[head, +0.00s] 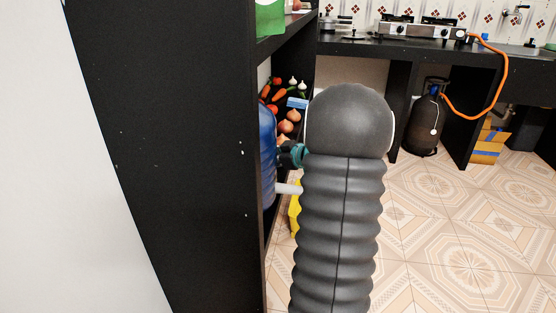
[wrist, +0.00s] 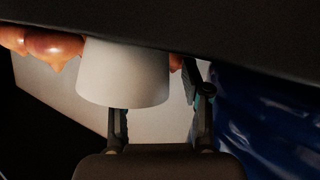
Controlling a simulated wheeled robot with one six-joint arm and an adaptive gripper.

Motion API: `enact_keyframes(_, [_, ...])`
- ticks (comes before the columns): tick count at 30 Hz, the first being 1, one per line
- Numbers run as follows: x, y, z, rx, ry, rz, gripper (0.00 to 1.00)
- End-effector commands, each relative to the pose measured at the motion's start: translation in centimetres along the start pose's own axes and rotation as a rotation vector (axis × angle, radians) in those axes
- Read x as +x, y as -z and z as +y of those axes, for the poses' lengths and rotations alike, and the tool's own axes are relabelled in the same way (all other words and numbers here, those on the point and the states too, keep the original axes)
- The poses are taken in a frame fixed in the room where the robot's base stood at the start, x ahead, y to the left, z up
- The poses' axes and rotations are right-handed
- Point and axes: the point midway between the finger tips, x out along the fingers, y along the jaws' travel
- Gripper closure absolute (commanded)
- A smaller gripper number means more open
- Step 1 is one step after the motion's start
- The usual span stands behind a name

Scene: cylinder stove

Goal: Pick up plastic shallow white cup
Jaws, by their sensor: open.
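A plain white cup (wrist: 125,72) shows in the upper middle of the wrist view, its wider end toward my gripper. My gripper (wrist: 161,103) is open, with its two fingers apart and nothing held between them. The left finger's tip lines up with the cup's lower edge, and the right finger is to the right of the cup. I cannot tell whether the finger touches it.
Onions (wrist: 48,45) lie left of the cup. A blue jug (head: 267,155) stands by the black shelf panel (head: 175,150), close on the right in the wrist view. A gas cylinder (head: 426,122) with an orange hose stands under the stove (head: 420,31). The tiled floor (head: 450,230) at right is clear.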

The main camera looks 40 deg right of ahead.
Motion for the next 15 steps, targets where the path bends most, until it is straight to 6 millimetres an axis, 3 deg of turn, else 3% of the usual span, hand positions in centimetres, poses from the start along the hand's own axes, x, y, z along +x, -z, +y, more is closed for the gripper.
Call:
enact_keyframes(5, [0.01,0.05,0.01,-0.001,0.0,0.0,0.52])
enact_keyframes(11, [-0.01,0.05,0.01,-0.001,0.0,0.0,1.0])
enact_keyframes(15, [-0.02,0.04,0.01,-0.001,0.0,0.0,1.0])
